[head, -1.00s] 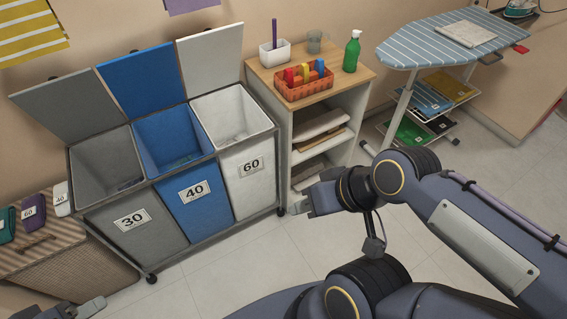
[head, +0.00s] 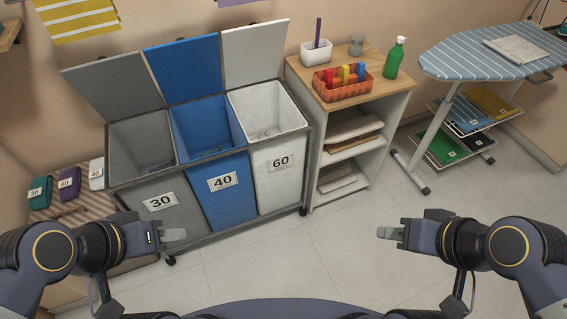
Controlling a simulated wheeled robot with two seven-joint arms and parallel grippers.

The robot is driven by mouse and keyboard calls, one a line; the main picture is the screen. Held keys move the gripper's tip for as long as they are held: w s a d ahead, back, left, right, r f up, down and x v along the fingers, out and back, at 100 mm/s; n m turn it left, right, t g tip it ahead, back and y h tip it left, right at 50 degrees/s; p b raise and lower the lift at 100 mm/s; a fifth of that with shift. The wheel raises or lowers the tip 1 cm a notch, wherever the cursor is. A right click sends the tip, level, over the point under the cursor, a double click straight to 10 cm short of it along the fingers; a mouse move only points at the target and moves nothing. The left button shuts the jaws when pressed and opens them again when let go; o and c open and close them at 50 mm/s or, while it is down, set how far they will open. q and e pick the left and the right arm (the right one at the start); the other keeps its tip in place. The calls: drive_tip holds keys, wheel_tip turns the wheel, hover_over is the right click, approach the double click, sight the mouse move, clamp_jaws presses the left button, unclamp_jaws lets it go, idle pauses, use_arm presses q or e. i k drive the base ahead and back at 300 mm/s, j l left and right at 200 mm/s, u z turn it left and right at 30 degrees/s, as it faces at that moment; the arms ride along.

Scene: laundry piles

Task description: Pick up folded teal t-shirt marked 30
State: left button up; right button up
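The folded teal t-shirt marked 30 (head: 40,191) lies at the far left in the head view, on top of a brown striped hamper (head: 92,204). It is the leftmost of three folded garments in a row. My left gripper (head: 176,235) is to the right of the shirt and apart from it, in front of the grey bin. My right gripper (head: 390,233) is over the bare floor at right, far from the shirt. Neither gripper shows anything held. The finger gaps are too small to judge.
A folded purple garment (head: 69,183) and a white one (head: 97,173) lie beside the teal shirt. Open grey (head: 175,215), blue (head: 224,195) and white (head: 276,180) bins stand right of the hamper. A shelf unit (head: 345,160) and ironing board (head: 470,65) stand further right. The middle floor is clear.

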sight(40, 195)
drive_tip(key=u, duration=0.45)
drive_tip(key=j+u, duration=0.15)
drive_tip(key=u, duration=0.7)
drive_tip(key=i+u, duration=0.1)
drive_tip(key=u, duration=0.35)
